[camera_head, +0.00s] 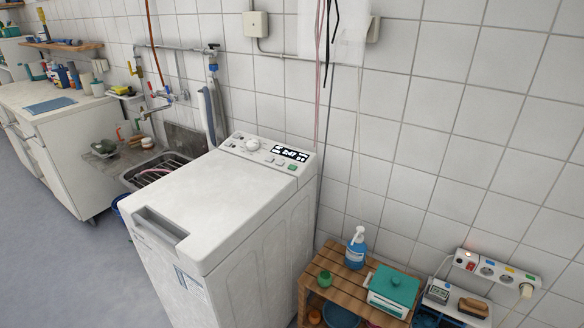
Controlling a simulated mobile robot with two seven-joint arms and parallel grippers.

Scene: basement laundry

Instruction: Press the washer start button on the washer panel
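The white top-loading washer (205,205) stands in the middle of the head view against the tiled wall. Its control panel (265,152) runs along the back of the top. The panel has a round white knob (252,144), a lit dark display (291,153) and a row of small buttons. The green button (292,167) at the right end of the row stands out from the pale ones; I cannot read any start label. The lid is closed. Neither of my grippers shows in the view.
A wooden slatted stand (328,270) right of the washer holds a blue spray bottle (356,251) and a green-lidded box (392,290). A power strip (495,269) is on the wall at right. A sink (155,170) is left of the washer. The floor (70,270) at left is clear.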

